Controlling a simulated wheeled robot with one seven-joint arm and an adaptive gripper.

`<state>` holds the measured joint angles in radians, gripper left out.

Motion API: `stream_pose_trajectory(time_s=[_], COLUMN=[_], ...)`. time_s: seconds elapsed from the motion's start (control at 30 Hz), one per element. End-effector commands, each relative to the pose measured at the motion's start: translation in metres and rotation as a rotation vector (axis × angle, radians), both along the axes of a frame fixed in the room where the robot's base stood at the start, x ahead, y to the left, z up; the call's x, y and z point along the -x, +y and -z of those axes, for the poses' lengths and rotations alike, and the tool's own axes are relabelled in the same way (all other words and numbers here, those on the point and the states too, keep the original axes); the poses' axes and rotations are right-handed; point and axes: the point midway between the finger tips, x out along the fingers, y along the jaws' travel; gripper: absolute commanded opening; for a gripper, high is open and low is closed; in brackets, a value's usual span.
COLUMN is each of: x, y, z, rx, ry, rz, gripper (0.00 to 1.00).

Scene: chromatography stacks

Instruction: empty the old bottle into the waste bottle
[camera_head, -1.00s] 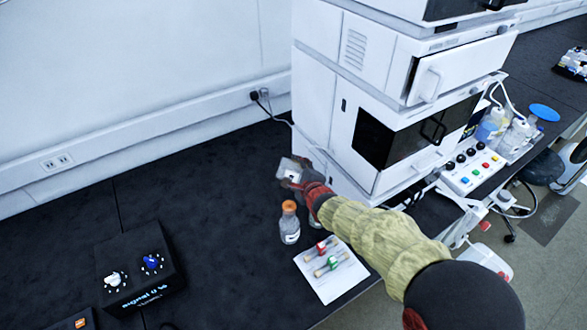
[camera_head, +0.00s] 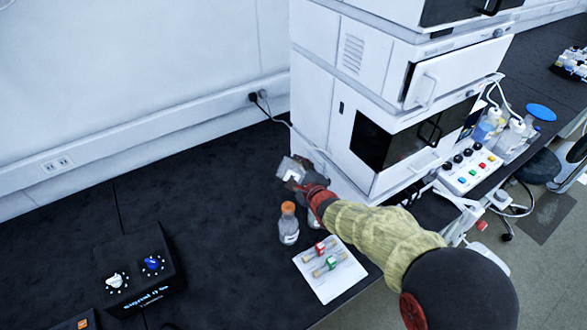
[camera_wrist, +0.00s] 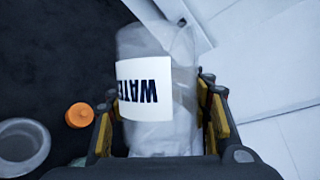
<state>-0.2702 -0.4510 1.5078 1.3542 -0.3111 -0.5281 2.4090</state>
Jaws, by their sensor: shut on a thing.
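My gripper (camera_head: 308,185) is shut on a clear bottle (camera_head: 290,168) and holds it above the black bench, tilted, beside the white instrument stack. In the wrist view the bottle (camera_wrist: 157,60) lies between the yellow-padded fingers (camera_wrist: 160,125). Its white label (camera_wrist: 143,90) reads "WATER" upside down. A clear bottle with an orange cap (camera_head: 288,225) stands on the bench below; its cap (camera_wrist: 80,115) shows in the wrist view. Another bottle (camera_head: 313,219) is mostly hidden behind my arm. A round grey rim (camera_wrist: 22,142) shows at the wrist view's lower left. I cannot tell which bottle is the waste bottle.
A white sheet (camera_head: 338,284) with two small columns (camera_head: 326,265) lies in front. The instrument stack (camera_head: 352,95) rises close behind my gripper. A black knob box (camera_head: 137,272) stands at left. The bench between it and the capped bottle is clear.

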Motion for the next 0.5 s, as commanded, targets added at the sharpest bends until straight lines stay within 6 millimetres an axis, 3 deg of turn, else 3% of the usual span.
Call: stream_pose_trajectory(time_s=[0.5], x=[-0.001], y=[0.006], z=[0.014], rx=[0.208], ry=[0.037], rz=[0.0], gripper=[0.1])
